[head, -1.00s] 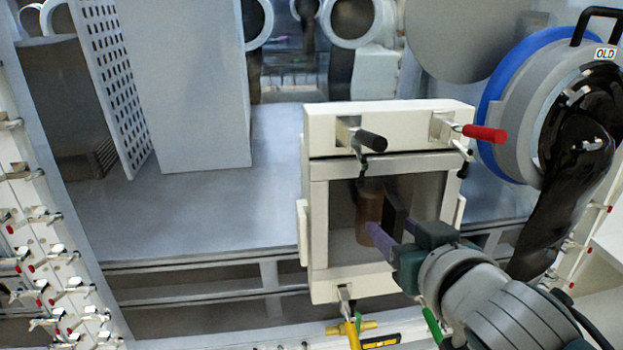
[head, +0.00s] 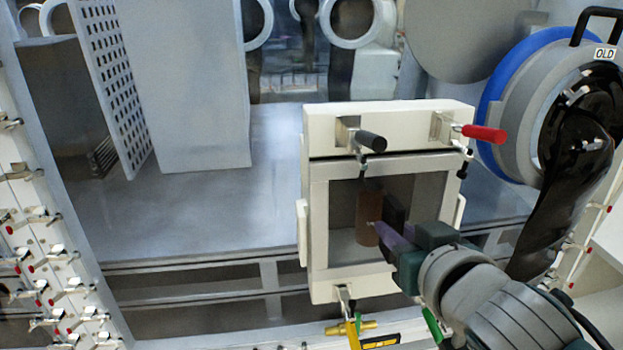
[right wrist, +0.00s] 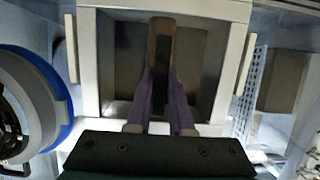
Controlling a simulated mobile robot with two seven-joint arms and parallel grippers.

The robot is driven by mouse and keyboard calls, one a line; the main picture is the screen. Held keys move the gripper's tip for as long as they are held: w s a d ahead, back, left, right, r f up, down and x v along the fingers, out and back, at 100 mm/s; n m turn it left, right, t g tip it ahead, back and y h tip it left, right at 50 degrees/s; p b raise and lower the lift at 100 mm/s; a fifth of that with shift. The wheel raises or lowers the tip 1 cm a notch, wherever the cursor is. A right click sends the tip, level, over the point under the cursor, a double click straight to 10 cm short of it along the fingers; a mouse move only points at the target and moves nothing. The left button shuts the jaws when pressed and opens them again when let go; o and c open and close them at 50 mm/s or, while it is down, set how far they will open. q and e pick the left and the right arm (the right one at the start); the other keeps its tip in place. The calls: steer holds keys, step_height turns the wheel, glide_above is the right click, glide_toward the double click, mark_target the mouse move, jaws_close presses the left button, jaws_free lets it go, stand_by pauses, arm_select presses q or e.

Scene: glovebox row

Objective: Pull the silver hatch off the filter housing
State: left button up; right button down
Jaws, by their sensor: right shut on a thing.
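The filter housing (head: 385,116) is a cream box with a square front frame. The silver-grey hatch (head: 425,190) appears to be the face set back inside that frame; its edges are hard to tell from the recess. A brown and black upright handle (head: 367,218) stands in the middle of it. My right gripper (head: 380,229) reaches in from the lower right, its purple fingers shut on the handle. In the right wrist view the fingers (right wrist: 159,75) lie on both sides of the dark handle bar. My left gripper is out of view.
A black-handled clamp (head: 370,141) and a red-handled clamp (head: 480,133) sit on the housing top, a yellow-handled one (head: 353,333) below. A round port marked OLD (head: 510,110) with a blue ring is close by on the right. A white perforated panel (head: 112,75) stands left.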

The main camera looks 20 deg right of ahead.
stand_by(0.6)
steer(key=c, duration=1.3)
jaws_free()
jaws_close()
jaws_free()
steer(key=shift+w+r, duration=0.1)
steer(key=shift+c, duration=1.4)
jaws_close()
steer(key=shift+f, duration=0.2)
